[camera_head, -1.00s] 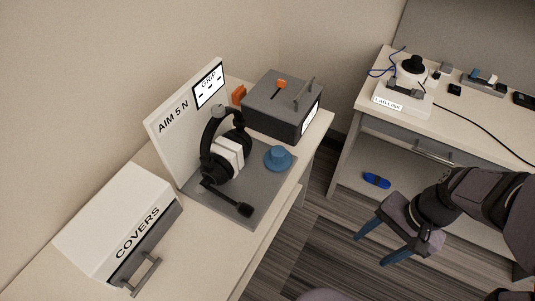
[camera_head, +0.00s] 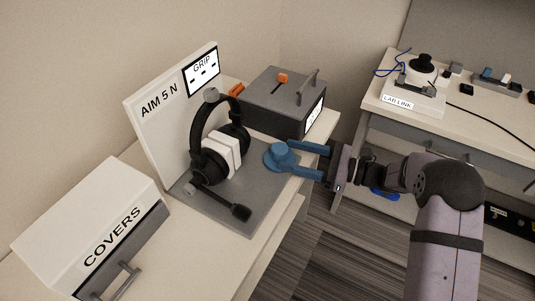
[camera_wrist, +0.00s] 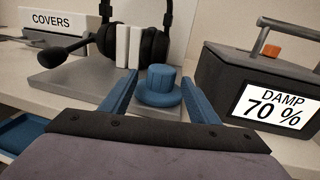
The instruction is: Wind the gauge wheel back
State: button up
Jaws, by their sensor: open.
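The blue gauge wheel (camera_head: 279,155) sits at the right edge of the grey base plate (camera_head: 240,206), beside the headset (camera_head: 217,150). It has a round top on a wider flange. My gripper (camera_head: 296,160) is open, with blue fingers reaching in from the right at the wheel. In the wrist view the wheel (camera_wrist: 160,86) stands between and just beyond the open fingers (camera_wrist: 160,98); I cannot tell whether either finger touches it. The display on the upright board reads GRIP (camera_head: 202,71) with dashes, and the board (camera_head: 160,105) reads AIM 5 N.
A grey box (camera_head: 283,101) with a handle and orange slider stands behind the wheel; its screen reads DAMP 70 % (camera_wrist: 272,106). A white COVERS box (camera_head: 92,227) is at the left. A second bench (camera_head: 445,120) with the LAB LINK device stands at the right.

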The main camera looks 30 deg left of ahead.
aim_at(268, 154)
jog(key=shift+a+f, duration=0.15)
jog(key=shift+a, duration=0.05)
jog(key=shift+s+a+p, duration=0.15)
jog(key=shift+s+a, duration=0.05)
jog(key=shift+a, duration=1)
jog(key=shift+s+a+p, duration=0.15)
jog(key=shift+a, duration=1.05)
jog(key=shift+s+a+p, duration=0.15)
jog(key=shift+s+a, duration=0.05)
jog(key=shift+a, duration=1)
jog(key=shift+c, duration=0.5)
jog(key=c, duration=0.9)
